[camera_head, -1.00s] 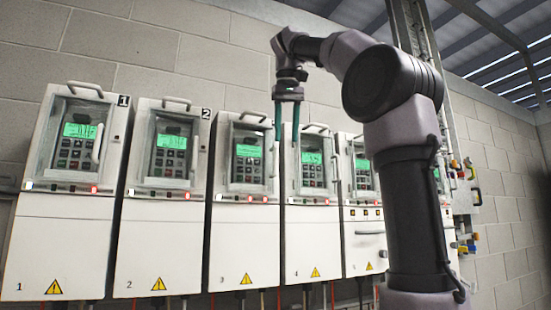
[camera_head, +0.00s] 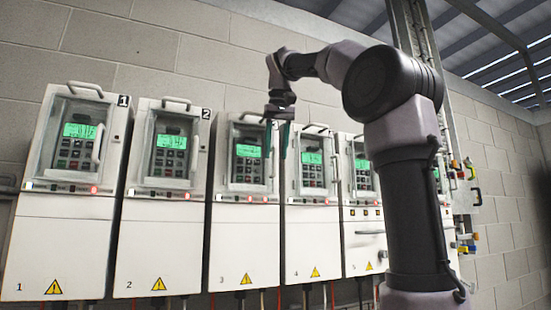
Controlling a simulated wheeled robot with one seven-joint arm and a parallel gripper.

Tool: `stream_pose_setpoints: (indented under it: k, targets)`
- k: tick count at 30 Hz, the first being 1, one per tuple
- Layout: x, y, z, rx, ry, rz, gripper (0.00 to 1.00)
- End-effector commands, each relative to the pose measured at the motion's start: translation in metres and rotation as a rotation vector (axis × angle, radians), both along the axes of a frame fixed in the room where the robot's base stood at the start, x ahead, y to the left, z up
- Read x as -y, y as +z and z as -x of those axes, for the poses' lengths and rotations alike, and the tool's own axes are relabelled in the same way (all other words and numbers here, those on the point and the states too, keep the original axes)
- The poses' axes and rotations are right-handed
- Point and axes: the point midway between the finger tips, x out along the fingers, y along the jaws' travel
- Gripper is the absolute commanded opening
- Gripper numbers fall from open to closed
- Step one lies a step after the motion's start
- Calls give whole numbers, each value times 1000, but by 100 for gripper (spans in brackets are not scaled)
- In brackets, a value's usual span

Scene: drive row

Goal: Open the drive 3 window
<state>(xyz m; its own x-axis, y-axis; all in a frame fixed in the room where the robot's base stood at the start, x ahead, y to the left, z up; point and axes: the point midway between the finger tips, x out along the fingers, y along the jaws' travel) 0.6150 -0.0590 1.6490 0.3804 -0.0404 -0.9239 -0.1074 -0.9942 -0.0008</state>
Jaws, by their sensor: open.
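Drive 3 (camera_head: 243,220) is the third white cabinet from the left, with a "3" low on its front. Its window (camera_head: 247,160) is a clear framed cover over a keypad with a green screen, and it looks shut. My gripper (camera_head: 276,150) points down near the window's upper right corner, with its fingers apart and nothing between them. The fingers overlap the window's right edge in the picture, where its handle is hard to make out. I cannot tell how far the fingers are from the window or whether they touch it.
Drive 1 (camera_head: 62,235) and drive 2 (camera_head: 160,235) stand to the left, drive 4 (camera_head: 313,235) close on the right. Their windows look shut. A panel with coloured padlocks (camera_head: 466,205) is at the far right. A block wall (camera_head: 180,55) is behind.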

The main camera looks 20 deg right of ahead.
Motion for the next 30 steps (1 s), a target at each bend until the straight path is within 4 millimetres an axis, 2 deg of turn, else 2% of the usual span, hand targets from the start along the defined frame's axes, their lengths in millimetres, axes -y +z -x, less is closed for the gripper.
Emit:
stream_pose_setpoints:
  k: [6, 16, 17, 18, 20, 30]
  targets:
    - [1, -20, -8, 0, 1, 1, 45]
    - [1, -23, -10, 0, 0, 0, 45]
    - [1, -23, -10, 0, 0, 0, 37]
    - [1, -23, -10, 0, 0, 0, 22]
    - [1, -23, -10, 0, 0, 0, 0]
    - [1, -23, -10, 0, 0, 0, 0]
